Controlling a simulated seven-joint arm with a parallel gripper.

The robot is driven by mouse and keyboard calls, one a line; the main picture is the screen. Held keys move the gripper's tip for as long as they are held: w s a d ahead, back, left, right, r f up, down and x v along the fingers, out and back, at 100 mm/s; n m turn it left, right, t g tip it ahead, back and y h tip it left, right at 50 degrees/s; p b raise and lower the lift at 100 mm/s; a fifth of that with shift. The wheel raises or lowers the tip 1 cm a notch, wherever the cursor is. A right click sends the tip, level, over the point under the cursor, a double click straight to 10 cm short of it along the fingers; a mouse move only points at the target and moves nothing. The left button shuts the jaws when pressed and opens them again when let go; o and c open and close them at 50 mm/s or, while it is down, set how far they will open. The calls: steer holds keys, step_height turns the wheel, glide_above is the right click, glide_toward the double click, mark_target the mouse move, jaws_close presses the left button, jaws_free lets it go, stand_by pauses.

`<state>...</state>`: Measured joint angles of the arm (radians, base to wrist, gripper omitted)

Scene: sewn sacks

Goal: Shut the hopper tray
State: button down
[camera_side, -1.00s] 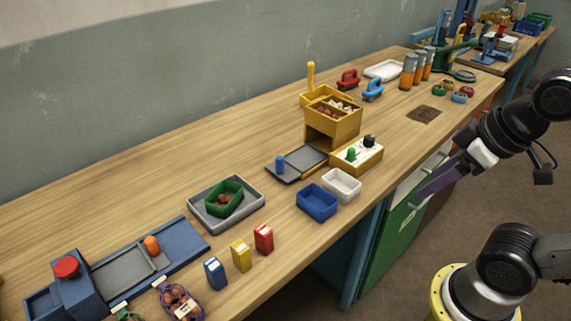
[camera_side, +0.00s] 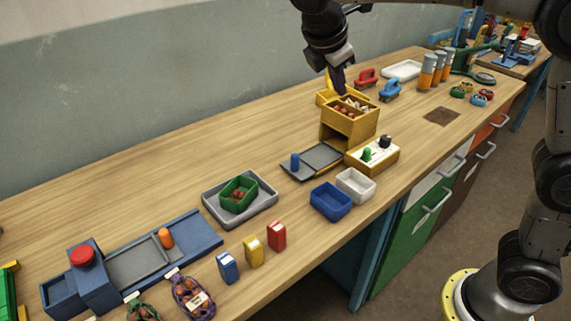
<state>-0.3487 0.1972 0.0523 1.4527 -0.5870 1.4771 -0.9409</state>
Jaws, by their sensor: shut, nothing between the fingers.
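The yellow hopper (camera_side: 362,128) stands in the middle of the bench, with brown and pale items in its open top. Its dark grey tray (camera_side: 322,157) lies out in front of the hopper's lower opening, flat at bench level. A blue knob (camera_side: 295,160) stands upright at the tray's outer left end. My gripper (camera_side: 338,88) points down at the hopper's back left corner, overlapping its upright yellow handle in the picture. The fingers look shut, with nothing in them. The handle is mostly hidden behind them, and I cannot tell whether they touch it.
A yellow box with green and black knobs (camera_side: 373,157) sits right of the tray. Blue (camera_side: 330,202) and white bins (camera_side: 356,184) stand in front. A grey tray (camera_side: 210,206) holds a green bin (camera_side: 238,193). Red (camera_side: 366,77) and blue clamps (camera_side: 390,90) lie behind. Bench left of the hopper is clear.

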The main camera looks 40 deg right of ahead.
mark_target(318, 161)
steer(key=w+a+f+n+h, duration=0.1)
steer(key=w+a+f+n, duration=0.25)
steer(key=a+f, duration=0.45)
steer(key=w+a+f+n+h, duration=0.15)
steer(key=w+a+f, duration=0.25)
steer(key=a+f, duration=0.45)
steer(key=x, duration=1)
steer(key=shift+s+d, duration=0.1)
steer(key=shift+d, duration=0.3)
steer(key=d, duration=0.3)
steer(key=shift+w, duration=0.4)
steer(key=shift+d, duration=0.4)
steer(key=d, duration=1.1)
steer(key=shift+d, duration=0.35)
